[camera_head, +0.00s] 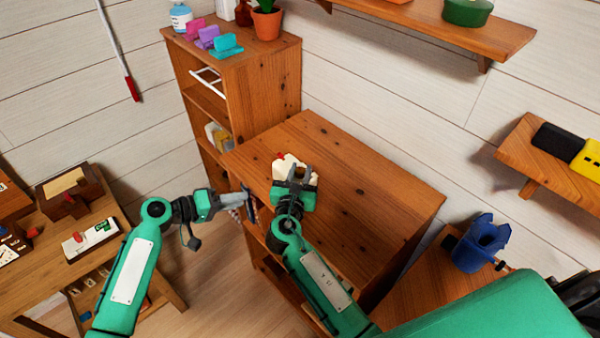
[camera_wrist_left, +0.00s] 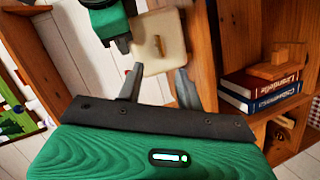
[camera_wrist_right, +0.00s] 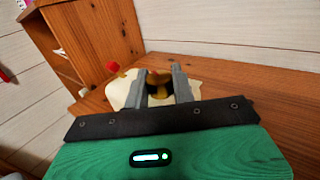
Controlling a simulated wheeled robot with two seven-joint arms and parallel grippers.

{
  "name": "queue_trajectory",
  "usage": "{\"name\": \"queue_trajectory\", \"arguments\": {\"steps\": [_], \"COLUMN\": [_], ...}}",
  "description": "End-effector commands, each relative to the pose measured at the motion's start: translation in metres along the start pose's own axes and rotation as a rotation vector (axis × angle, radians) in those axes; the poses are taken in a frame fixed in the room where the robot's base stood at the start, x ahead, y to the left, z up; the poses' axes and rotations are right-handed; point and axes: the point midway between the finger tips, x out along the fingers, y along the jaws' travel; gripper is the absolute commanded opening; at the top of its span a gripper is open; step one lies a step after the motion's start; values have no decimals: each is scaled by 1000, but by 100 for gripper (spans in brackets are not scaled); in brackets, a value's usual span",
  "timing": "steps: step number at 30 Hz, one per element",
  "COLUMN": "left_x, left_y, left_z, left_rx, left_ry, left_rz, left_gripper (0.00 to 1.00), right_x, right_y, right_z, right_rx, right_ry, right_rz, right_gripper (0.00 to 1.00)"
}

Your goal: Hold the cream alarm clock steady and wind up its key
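The cream alarm clock (camera_head: 283,162) is at the left end of the wooden cabinet top, largely covered by my right gripper (camera_head: 298,172). In the right wrist view the clock (camera_wrist_right: 121,88) has a red knob (camera_wrist_right: 112,67), and the right fingers (camera_wrist_right: 160,84) close on a dark and brass part on it. In the left wrist view the clock's flat cream side (camera_wrist_left: 172,30) carries a small brass key (camera_wrist_left: 158,46). My left gripper (camera_head: 243,200) is open and empty, apart from the clock, with the key ahead between its fingertips (camera_wrist_left: 160,72).
The cabinet top (camera_head: 365,190) is bare right of the clock. A taller bookcase (camera_head: 255,85) stands behind it. A low desk (camera_head: 90,255) with small items is at left. Red and blue books (camera_wrist_left: 262,85) sit on a shelf.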

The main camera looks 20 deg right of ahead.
Motion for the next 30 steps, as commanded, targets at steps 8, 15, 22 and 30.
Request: {"name": "queue_trajectory", "arguments": {"steps": [8,15,22,30], "left_x": [0,-6,-28,-57], "left_y": [-4,-47,-89,-99], "left_z": [-1,-18,-47,-78], "left_rx": [-2,2,76,263], "left_ry": [10,142,364,607], "left_rz": [-20,-218,-429,-533], "left_gripper": [58,58,58,58], "right_x": [0,0,0,0], "right_y": [0,0,0,0], "right_z": [0,0,0,0], "right_rx": [0,0,0,0], "right_ry": [0,0,1,1], "right_rz": [0,0,0,0], "right_gripper": [0,0,0,0]}}
